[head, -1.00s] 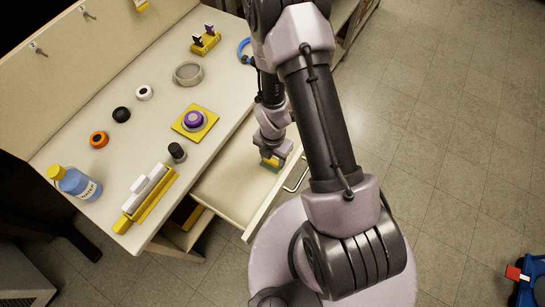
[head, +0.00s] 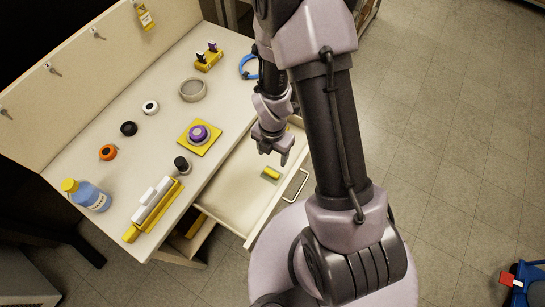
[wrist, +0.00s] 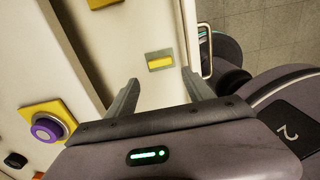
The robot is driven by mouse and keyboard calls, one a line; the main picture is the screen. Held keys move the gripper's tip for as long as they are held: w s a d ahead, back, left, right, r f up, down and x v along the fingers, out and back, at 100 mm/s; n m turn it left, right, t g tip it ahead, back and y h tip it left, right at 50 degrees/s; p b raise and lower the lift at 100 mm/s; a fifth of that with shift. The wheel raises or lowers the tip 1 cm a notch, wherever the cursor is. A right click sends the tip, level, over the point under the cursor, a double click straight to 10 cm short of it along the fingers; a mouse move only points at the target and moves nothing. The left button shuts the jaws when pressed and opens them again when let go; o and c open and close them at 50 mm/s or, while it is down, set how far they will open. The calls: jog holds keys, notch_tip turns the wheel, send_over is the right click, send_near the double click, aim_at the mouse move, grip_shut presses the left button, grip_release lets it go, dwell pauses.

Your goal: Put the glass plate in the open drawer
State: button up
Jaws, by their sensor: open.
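The glass plate (head: 271,173) lies flat inside the open drawer (head: 237,201); it shows as a yellow strip with a thin grey-green border in the wrist view (wrist: 160,60). My gripper (head: 274,154) is open and empty above the drawer, apart from the plate. In the wrist view, my gripper (wrist: 160,79) has its two fingers spread, with the plate ahead of the gap between them. The drawer (wrist: 150,25) sticks out from under the worktop, and its front handle (head: 293,186) is clear.
On the worktop (head: 150,178) stand a purple knob on a yellow base (head: 199,133), a dark-topped jar (head: 181,164), a white-and-yellow block (head: 154,208), a blue bottle (head: 91,196), several rings and a grey dish (head: 193,91). The drawer's front half is empty.

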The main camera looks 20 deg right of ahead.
notch_tip(320, 180, up, 21)
jog(key=a+m+t, duration=0.2)
jog(key=m+t, duration=0.1)
jog(key=m, duration=1.1)
jog(key=s+a+r+m+t+y, duration=0.2)
jog(key=s+a+r+m, duration=0.2)
jog(key=s+r+m, duration=0.6)
notch_tip(320, 180, up, 3)
jog(key=m, duration=0.5)
jog(key=shift+s+m+t, duration=0.3)
jog(key=shift+s+t, duration=0.1)
